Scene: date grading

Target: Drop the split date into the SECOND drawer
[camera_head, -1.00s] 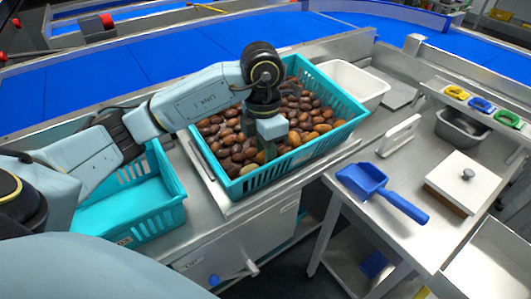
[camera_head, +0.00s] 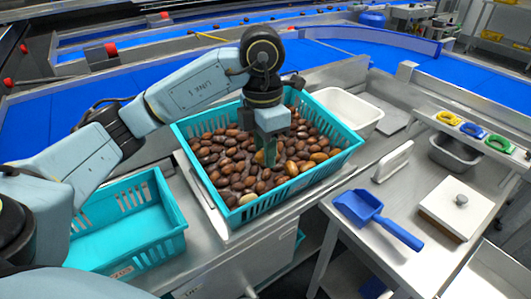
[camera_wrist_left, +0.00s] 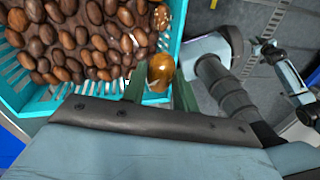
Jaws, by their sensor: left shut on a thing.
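My left gripper (camera_head: 268,158) hangs over the full teal crate (camera_head: 215,209), pointing down, and in the head view the thing in its jaws is hidden. In the left wrist view, the gripper (camera_wrist_left: 160,88) is shut on an orange-brown date (camera_wrist_left: 161,70) with a pale patch, held between two green fingers above the crate's edge. The crate is filled with brown dates (camera_head: 230,160). A metal cabinet front (camera_head: 235,272) shows below the counter with small labels that I cannot read; no open drawer is visible. My right gripper is not in view.
An empty teal crate (camera_head: 168,246) stands at the left. A white tub (camera_head: 345,108) is behind the full crate. The right-hand table holds a blue scoop (camera_head: 375,215), a white-lidded box (camera_head: 458,208) and a metal pan (camera_head: 455,155). A blue conveyor (camera_head: 60,115) runs behind.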

